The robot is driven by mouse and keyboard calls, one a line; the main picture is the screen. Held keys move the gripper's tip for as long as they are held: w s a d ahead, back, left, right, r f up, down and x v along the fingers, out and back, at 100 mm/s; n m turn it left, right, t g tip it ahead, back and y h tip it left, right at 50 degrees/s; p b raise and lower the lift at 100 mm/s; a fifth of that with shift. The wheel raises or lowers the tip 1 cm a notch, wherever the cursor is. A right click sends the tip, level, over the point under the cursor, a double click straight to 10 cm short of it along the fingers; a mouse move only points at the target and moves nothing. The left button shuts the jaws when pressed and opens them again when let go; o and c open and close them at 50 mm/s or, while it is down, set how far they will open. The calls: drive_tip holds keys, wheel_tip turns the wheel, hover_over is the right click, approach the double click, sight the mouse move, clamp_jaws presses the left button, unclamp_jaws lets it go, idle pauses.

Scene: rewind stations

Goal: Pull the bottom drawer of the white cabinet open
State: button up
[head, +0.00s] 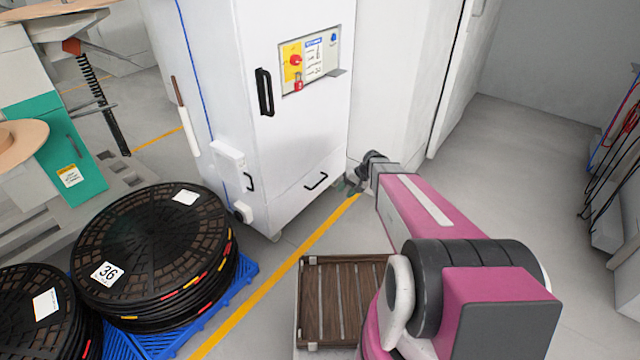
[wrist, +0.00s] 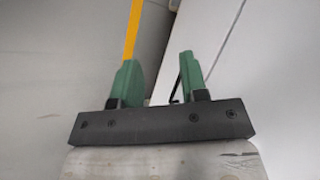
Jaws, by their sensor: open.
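The white cabinet (head: 310,120) stands upright in the middle of the head view. Its bottom drawer (head: 295,196) is at the lower front, with a small black bar handle (head: 316,181); the drawer looks shut. My gripper (head: 350,186) is just right of the drawer handle in the picture, partly hidden by my wrist. In the wrist view my gripper (wrist: 158,82) has its two green fingers apart with nothing between them. A black handle (wrist: 176,90) shows beside the right finger, partly hidden by it. I cannot tell whether they touch.
Stacked black reels (head: 150,250) sit on a blue pallet (head: 240,282) at the left. A yellow line (head: 285,270) crosses the floor.

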drive_tip(key=w+a+f+m+t+y, duration=0.1)
drive_tip(key=w+f+y, duration=0.3)
drive_tip(key=w+f, duration=0.7)
drive_tip(key=m+t+y, duration=0.2)
drive_tip(key=t+y, duration=0.2)
approach(320, 182)
drive_tip(key=x, duration=1)
drive_tip(key=shift+w+f, duration=0.35)
drive_tip(key=shift+w, duration=0.1)
clamp_jaws()
